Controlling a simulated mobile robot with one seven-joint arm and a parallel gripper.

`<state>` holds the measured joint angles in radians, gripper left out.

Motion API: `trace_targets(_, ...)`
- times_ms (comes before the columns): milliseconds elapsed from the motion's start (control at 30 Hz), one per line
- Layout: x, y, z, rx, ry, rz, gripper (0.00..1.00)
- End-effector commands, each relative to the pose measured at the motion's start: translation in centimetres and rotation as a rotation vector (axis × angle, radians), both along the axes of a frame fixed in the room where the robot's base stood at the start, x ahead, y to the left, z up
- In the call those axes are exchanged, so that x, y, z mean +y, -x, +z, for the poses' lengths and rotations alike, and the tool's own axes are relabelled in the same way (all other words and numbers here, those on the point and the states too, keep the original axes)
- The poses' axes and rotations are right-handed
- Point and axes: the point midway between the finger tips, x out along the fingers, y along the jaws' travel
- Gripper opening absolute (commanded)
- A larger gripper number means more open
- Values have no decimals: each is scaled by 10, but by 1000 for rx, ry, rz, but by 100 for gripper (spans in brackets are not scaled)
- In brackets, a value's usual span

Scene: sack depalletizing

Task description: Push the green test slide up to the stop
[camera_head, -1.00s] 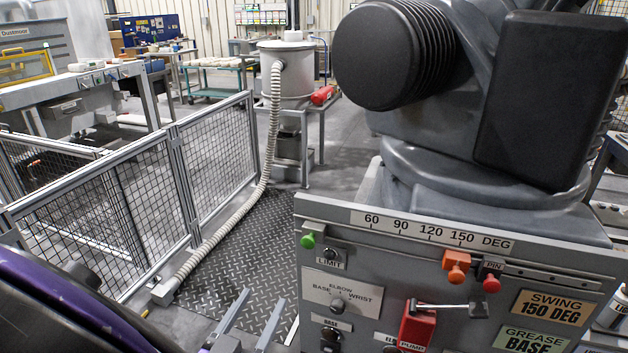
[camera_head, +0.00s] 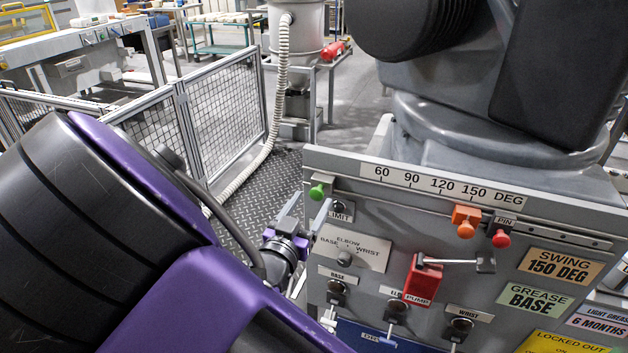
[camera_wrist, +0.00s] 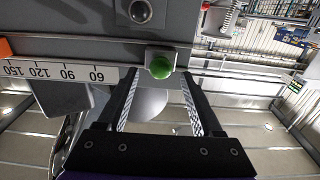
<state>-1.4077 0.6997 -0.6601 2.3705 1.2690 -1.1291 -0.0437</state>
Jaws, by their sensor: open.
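The green slide knob (camera_head: 318,191) sits at the far left of the rail on the grey panel (camera_head: 440,240), left of the 60 mark on the degree scale (camera_head: 440,184). The orange stop (camera_head: 466,220) is on the same rail, near the 150 mark. My gripper (camera_head: 305,212) is open, its fingers close to the panel's left edge just below the green knob. In the wrist view the green knob (camera_wrist: 160,66) shows between and just beyond the open fingertips (camera_wrist: 157,78). Nothing is held. Whether a finger touches the knob, I cannot tell.
A red pin knob (camera_head: 501,238) is right of the orange stop. A red pump box with a lever (camera_head: 422,280) and several black knobs sit lower on the panel. A mesh fence (camera_head: 222,115) and a hose (camera_head: 283,95) stand at the left.

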Motion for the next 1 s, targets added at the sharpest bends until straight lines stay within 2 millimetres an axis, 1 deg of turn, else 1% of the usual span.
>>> trace_targets(33,-2,-6,-1,0,-1,-1,67)
trace_targets(100,-4,-12,0,0,-1,-1,67)
trace_targets(200,-6,-17,0,0,0,0,67)
trace_targets(467,-6,-18,0,1,0,1,67)
trace_targets(500,-6,-18,0,1,0,1,65)
trace_targets(867,-6,-18,0,0,0,1,1)
trace_targets(1000,-6,-18,0,0,0,1,0)
